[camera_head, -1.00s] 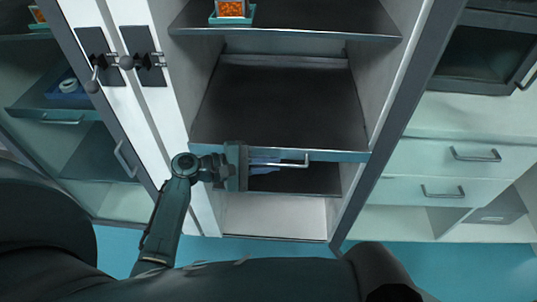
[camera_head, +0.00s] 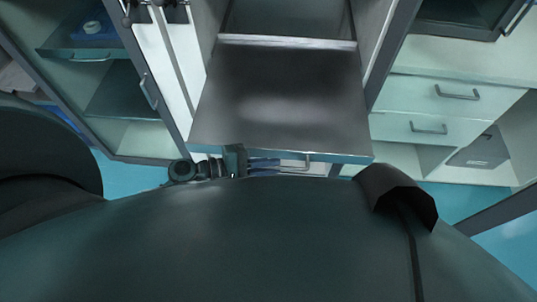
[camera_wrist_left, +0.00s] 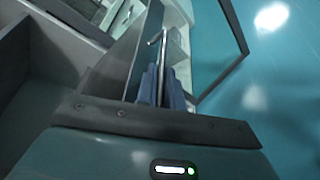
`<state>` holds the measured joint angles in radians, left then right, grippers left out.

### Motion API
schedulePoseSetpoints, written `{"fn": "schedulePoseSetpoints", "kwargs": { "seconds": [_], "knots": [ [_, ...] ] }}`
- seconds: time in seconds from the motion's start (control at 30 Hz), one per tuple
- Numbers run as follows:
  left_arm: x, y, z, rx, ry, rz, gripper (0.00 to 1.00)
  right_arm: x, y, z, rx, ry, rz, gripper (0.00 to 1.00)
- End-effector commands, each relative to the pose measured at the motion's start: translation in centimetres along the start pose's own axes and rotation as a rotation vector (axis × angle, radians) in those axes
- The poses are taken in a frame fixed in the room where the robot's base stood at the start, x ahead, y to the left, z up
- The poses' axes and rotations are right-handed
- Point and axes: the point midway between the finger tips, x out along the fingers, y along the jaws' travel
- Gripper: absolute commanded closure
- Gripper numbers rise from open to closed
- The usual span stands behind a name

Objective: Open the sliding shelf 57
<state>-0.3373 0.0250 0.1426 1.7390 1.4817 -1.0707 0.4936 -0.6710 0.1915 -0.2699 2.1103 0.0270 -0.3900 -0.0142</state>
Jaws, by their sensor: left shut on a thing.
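The sliding shelf (camera_head: 275,98) is a dark flat board with a light front edge. It stands well out of the cabinet toward me in the head view. Its silver bar handle (camera_head: 302,166) runs along the front edge. My left gripper (camera_head: 268,164) is at the left part of this handle, shut on it. In the left wrist view the blue-grey fingers of the left gripper (camera_wrist_left: 161,88) close around the handle bar (camera_wrist_left: 163,48), whose far end sticks out beyond them. My body hides the space below the shelf front. My right gripper is not in view.
To the right stand white drawers (camera_head: 430,130) with handles. An open glass door (camera_head: 110,80) is at the left, with shelves behind it. The blue floor (camera_head: 135,182) is clear on both sides. My body is close to the shelf front.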

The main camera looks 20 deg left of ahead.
Motion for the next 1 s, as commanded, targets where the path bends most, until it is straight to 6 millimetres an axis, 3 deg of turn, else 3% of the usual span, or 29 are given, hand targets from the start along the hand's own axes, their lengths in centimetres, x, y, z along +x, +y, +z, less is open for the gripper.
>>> {"fn": "schedulePoseSetpoints", "kwargs": {
  "seconds": [0.43, 0.47, 0.53, 0.77, 1.0],
  "knots": [
    [-0.1, -0.1, 0.2, 0.002, -0.001, 0.0, 1.0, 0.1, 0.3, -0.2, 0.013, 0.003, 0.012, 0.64],
    [-0.1, -0.1, 0.2, 0.002, -0.002, 0.0, 0.89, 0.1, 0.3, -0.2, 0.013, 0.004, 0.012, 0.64],
    [-0.1, -0.1, 0.2, 0.002, -0.001, 0.0, 0.84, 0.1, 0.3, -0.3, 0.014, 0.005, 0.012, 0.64],
    [-0.1, -0.1, 0.2, 0.001, 0.0, 0.0, 0.82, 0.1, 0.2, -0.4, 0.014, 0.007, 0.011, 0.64],
    [-2.4, -0.2, 0.1, 0.002, 0.003, -0.002, 0.82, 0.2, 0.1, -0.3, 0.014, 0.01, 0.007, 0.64]
  ]
}}
